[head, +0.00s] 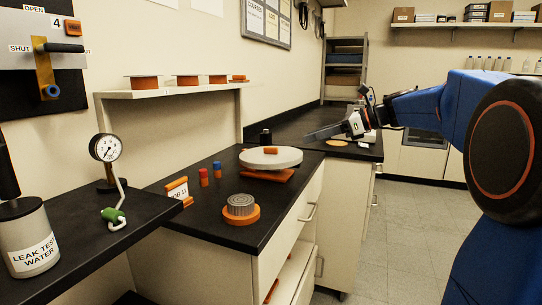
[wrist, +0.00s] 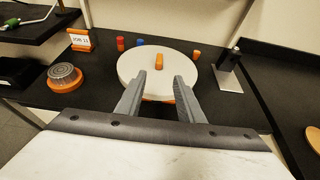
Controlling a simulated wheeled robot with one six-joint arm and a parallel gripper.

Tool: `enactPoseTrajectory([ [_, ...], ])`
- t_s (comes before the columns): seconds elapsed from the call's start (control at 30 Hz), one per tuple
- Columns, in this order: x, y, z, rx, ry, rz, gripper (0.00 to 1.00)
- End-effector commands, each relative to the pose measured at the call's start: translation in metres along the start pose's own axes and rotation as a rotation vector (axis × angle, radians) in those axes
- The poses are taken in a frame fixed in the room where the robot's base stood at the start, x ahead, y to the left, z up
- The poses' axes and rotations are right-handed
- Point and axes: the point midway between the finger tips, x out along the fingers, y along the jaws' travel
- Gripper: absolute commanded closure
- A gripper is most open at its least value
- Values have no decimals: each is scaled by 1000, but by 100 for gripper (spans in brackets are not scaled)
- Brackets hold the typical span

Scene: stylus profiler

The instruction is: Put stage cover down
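A round white disc with an orange block on top (head: 285,160), which looks like the stage cover, sits on an orange base (head: 268,175) on the black bench. It also shows in the wrist view (wrist: 133,66), with the orange block (wrist: 159,60) near its middle. My gripper (head: 310,136) is above and to the right of the disc, apart from it. In the wrist view my gripper (wrist: 162,80) is open, with nothing between its two grey fingers. The fingers point toward the disc and hide part of its near edge.
A grey ribbed cylinder on an orange ring (head: 240,208) stands near the bench's front edge. A job sign (head: 178,190), red (head: 204,177) and blue (head: 217,170) small pieces stand left of the disc. A shelf (head: 180,91) overhangs the back.

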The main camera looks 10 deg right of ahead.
Motion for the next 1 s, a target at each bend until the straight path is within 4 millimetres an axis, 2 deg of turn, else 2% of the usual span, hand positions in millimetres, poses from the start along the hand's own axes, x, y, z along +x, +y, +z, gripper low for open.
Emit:
enactPoseTrajectory([
  [0.1, 22, 1, 0, -1, 0, 4, 66],
  [0.4, 70, 1, 0, -2, 1, 3, 66],
  [0.77, 90, 1, 0, -2, 2, 0, 66],
  [1.0, 121, 3, 2, -1, 1, 3, 66],
])
